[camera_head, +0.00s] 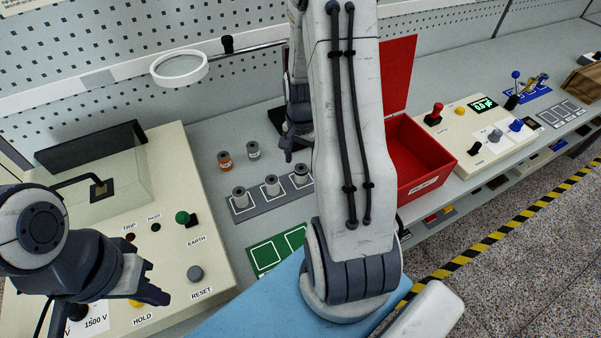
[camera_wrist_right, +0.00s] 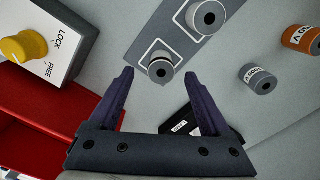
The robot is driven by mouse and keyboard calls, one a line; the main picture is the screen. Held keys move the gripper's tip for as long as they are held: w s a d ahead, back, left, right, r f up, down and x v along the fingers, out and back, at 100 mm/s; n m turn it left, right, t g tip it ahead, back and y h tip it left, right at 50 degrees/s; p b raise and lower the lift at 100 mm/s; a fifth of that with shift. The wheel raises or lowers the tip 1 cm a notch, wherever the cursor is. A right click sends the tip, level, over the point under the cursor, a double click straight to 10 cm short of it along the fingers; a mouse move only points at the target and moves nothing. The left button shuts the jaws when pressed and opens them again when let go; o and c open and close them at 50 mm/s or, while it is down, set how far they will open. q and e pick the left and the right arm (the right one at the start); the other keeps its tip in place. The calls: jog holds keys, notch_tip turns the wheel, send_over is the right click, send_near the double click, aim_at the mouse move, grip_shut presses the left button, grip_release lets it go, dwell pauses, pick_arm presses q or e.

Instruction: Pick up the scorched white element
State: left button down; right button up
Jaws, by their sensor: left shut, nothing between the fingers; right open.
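Several white spools stand on a grey strip with white outlined squares (camera_head: 245,208). The one with a dark band (camera_head: 301,180), at the strip's right end, looks like the scorched element. In the right wrist view this dark-banded element (camera_wrist_right: 161,66) sits in its outlined square, just beyond the fingertips. My right gripper (camera_wrist_right: 157,80) is open and empty, lined up with it but apart from it. In the head view my right arm partly hides that gripper (camera_head: 289,154). My left gripper (camera_head: 161,297) is shut and empty over the cream panel at the left.
An orange spool (camera_head: 225,161) and a grey one (camera_head: 253,150) stand behind the strip. An open red box (camera_head: 425,165) and a cream control panel (camera_head: 478,131) lie to the right. A green mat (camera_head: 265,256) lies in front. A magnifier (camera_head: 179,68) hangs behind.

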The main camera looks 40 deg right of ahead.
aim_at(301, 168)
jog(key=shift+w+d+f+p, duration=0.1)
jog(key=shift+f+p, duration=0.25)
jog(key=shift+f, duration=0.95)
jog(key=shift+w+f+p, duration=0.1)
jog(key=shift+f+p, duration=0.2)
jog(key=shift+f, duration=0.95)
grip_shut()
